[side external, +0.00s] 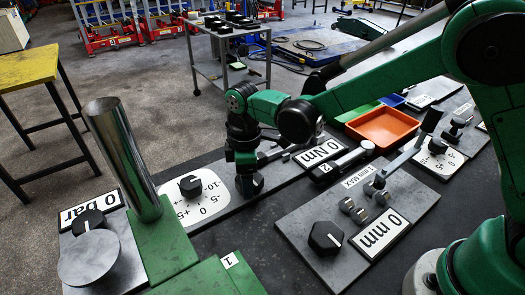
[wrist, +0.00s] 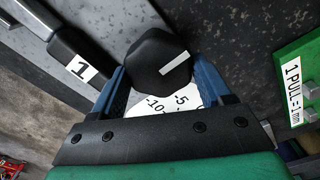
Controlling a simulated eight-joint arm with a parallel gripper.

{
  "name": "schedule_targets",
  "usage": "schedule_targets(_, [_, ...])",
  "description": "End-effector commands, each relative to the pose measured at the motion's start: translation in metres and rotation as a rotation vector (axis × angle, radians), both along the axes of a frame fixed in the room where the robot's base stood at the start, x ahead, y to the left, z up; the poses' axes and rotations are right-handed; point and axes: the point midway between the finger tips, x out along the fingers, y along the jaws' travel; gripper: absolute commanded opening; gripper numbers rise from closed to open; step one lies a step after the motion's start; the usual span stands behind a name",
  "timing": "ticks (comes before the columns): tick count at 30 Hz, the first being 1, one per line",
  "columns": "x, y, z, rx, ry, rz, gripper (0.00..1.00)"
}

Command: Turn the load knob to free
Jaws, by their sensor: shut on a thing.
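A black faceted knob (wrist: 158,62) with a white pointer line sits between my blue fingers in the wrist view. My gripper (wrist: 160,78) is shut on it, with one finger at each side. The pointer slants up to the right. In the side view my gripper (side external: 246,172) points down at this knob (side external: 250,185), on the plate between the -10 to +5 dial and the 0 Nm label. No "load" or "free" marking is readable in either view, so I cannot tell the knob's name or setting from lettering.
A white dial (side external: 207,205) with its own black knob (side external: 190,186) lies close left of my gripper. A shiny cylinder (side external: 122,155) rises further left. A 0 mm panel (side external: 300,247) with a black knob (side external: 325,237) lies right. An orange tray (side external: 383,128) sits behind.

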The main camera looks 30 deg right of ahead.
Motion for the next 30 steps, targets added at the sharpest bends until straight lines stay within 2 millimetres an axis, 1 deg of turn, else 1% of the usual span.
schedule_targets(8, [0.000, 0.000, 0.000, -0.001, 0.000, 0.004, 0.19])
schedule_targets(9, [0.000, 0.000, 0.000, -0.001, 0.000, 0.004, 0.77])
schedule_targets(10, [0.000, 0.000, 0.000, -0.001, 0.000, 0.004, 0.84])
schedule_targets(20, [0.000, 0.000, 0.003, 0.000, 0.000, 0.002, 0.84])
schedule_targets(23, [0.000, 0.000, 0.014, 0.000, 0.000, 0.002, 0.84])
schedule_targets(27, [0.000, 0.000, 0.035, 0.000, 0.000, 0.002, 0.84])
schedule_targets(30, [0.000, 0.000, 0.047, -0.001, 0.000, 0.002, 0.84])
